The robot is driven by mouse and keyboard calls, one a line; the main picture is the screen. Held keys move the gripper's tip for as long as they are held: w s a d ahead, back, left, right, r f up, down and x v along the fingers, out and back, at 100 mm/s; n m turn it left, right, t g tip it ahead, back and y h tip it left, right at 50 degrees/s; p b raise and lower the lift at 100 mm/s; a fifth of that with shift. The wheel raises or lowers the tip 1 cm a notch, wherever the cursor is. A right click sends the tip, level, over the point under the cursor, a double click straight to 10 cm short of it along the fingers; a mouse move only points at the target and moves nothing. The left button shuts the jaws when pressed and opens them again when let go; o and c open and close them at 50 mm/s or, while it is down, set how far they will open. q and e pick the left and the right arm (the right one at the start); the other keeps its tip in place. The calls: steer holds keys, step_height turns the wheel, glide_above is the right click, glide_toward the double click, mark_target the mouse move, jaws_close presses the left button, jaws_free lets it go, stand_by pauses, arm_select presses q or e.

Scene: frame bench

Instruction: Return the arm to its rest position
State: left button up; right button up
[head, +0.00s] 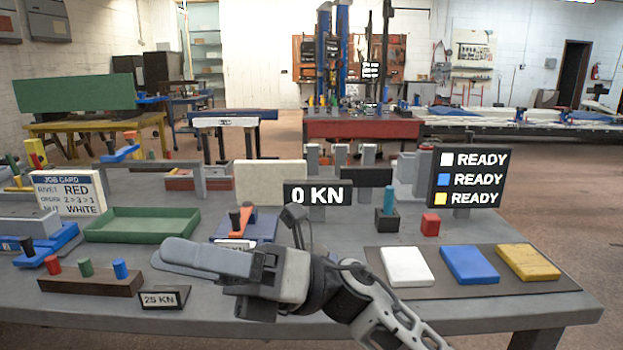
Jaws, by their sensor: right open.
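My right arm (375,310) comes in from the lower right and reaches left over the front of the grey bench (215,325). My right gripper (178,258) points left, above the bench between the green tray and the 25 KN sign. Its jaws are open and I see nothing held between them. The arm hides part of the bench's front middle and part of a blue plate (262,230) with an orange piece and dark-handled tool. My left gripper is not in view.
Behind my gripper are a green tray (185,232) and a 0 KN display (318,194). A wooden block (90,281) with red, green and blue pegs and a 25 KN sign (163,299) stand in front. White, blue and yellow pads (470,265) lie right on a dark mat.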

steer(key=w+d+f+n+t+h+p, duration=0.1)
steer(key=w+d+f+n+t+h, duration=0.35)
steer(key=n+t, duration=0.55)
steer(key=w+d+f+n+t+h, duration=0.1)
steer(key=d+f+n+t+h, duration=0.45)
steer(key=n, duration=0.75)
steer(key=w+d+f+n+t+h+p, duration=0.1)
steer(key=w+d+f+n+t+h, duration=0.1)
steer(key=d+f+n+t, duration=0.7)
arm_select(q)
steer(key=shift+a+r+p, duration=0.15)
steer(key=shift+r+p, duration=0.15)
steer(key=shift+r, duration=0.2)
arm_select(e)
steer(key=s+d+f+m+g+h, duration=0.3)
steer(key=s+f+m, duration=0.1)
steer(key=s+f, duration=0.3)
steer(key=s+d+f+m+g+h, duration=0.3)
steer(key=s+f, duration=0.4)
steer(key=f, duration=0.3)
steer(key=shift+s+d+m, duration=0.15)
steer(key=shift+d+m, duration=0.1)
steer(key=shift+m, duration=0.35)
steer(key=shift+f, duration=0.1)
